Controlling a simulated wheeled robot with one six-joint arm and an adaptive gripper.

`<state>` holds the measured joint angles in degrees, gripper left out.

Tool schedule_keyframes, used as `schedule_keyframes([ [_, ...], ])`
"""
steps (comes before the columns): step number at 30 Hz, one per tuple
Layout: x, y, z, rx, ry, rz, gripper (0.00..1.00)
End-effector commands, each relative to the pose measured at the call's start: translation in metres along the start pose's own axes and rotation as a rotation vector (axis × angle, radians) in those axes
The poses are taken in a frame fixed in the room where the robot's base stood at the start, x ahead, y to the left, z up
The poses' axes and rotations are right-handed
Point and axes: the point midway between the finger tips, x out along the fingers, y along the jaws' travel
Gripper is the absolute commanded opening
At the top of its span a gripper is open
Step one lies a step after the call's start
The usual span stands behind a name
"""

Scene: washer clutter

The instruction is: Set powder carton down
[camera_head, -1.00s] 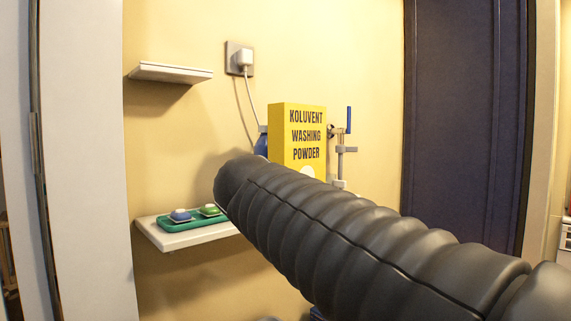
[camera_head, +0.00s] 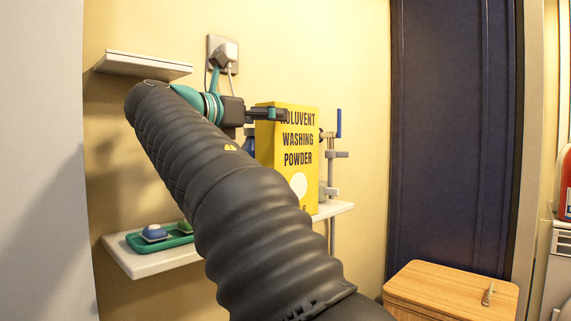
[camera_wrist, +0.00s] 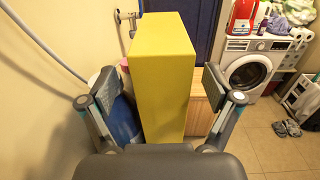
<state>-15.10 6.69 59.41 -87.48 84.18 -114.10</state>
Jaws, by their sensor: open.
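The yellow powder carton (camera_head: 289,150) stands upright on the wall shelf in the head view, its printed front facing out. In the wrist view the carton (camera_wrist: 165,80) is seen from above, its tall yellow side between the fingers. My gripper (camera_head: 268,118) is at the carton's upper left part in the head view, one dark finger crossing its top front. In the wrist view my gripper (camera_wrist: 157,88) is open, with a finger on each side of the carton and a visible gap at both. The carton's base is partly hidden by my arm in the head view.
The shelf (camera_head: 150,262) also bears a green tray (camera_head: 133,241) with soap-like pieces. A blue bottle (camera_wrist: 122,120) is close left of the carton. A pipe with a blue handle (camera_head: 338,124) is right of it. A small upper shelf (camera_head: 140,66) and plugged socket are nearby.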

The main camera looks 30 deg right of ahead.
Motion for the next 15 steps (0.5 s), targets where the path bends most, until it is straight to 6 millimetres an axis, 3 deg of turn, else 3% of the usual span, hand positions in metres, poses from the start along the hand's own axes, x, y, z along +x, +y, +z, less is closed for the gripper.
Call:
schedule_keyframes([
  [9,0.042,-0.002,-0.002,0.001,0.001,-0.004,0.9],
  [15,0.053,-0.001,-0.002,0.001,0.001,0.001,0.9],
])
